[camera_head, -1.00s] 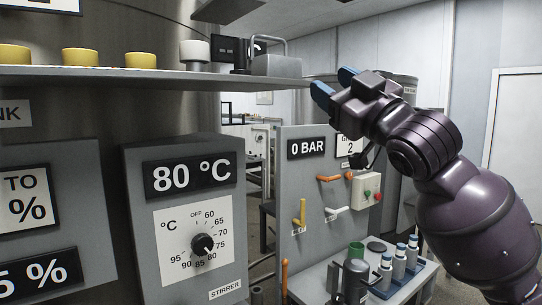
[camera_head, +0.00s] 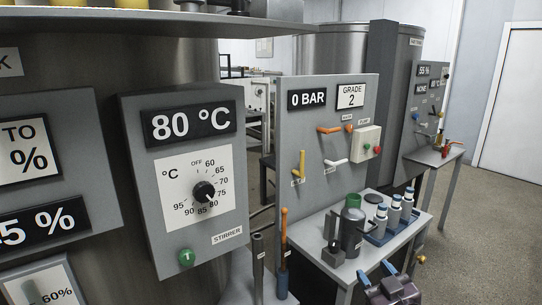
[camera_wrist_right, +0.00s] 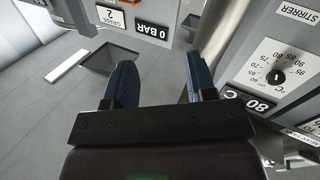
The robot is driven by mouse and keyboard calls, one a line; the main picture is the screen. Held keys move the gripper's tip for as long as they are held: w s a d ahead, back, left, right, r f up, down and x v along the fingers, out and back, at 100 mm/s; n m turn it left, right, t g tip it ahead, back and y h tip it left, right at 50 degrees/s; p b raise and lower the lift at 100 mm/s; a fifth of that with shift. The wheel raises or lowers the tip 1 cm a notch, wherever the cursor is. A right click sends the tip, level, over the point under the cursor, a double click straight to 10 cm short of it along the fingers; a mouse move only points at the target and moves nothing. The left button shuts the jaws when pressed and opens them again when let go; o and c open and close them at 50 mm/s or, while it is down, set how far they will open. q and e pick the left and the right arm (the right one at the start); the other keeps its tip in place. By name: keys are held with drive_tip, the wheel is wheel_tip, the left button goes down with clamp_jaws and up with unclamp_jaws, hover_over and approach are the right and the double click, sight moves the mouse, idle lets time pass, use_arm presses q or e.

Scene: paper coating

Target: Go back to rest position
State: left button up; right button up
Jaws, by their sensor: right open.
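My right gripper (camera_head: 376,273) shows at the bottom edge of the head view, right of centre, with its blue fingertips pointing up. It is in front of the small bench with the bottles. In the right wrist view the two dark blue fingers of the gripper (camera_wrist_right: 161,88) stand apart with nothing between them. My left gripper is in neither view.
A grey panel with an 80 °C display (camera_head: 188,122) and a dial (camera_head: 204,191) stands at left. Free floor (camera_head: 490,220) lies at right.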

drive_tip(key=s+d+f+m+g+h, duration=0.1)
drive_tip(key=s+d+f+m+g, duration=0.1)
drive_tip(key=s+f, duration=1)
drive_tip(key=s+d+f+m+g+h, duration=0.2)
drive_tip(key=s+d+f+g, duration=0.1)
drive_tip(key=s+f, duration=0.8)
drive_tip(key=shift+s+f+g+h, duration=0.3)
drive_tip(key=shift+s+f+g, duration=0.15)
drive_tip(key=shift+g, duration=0.15)
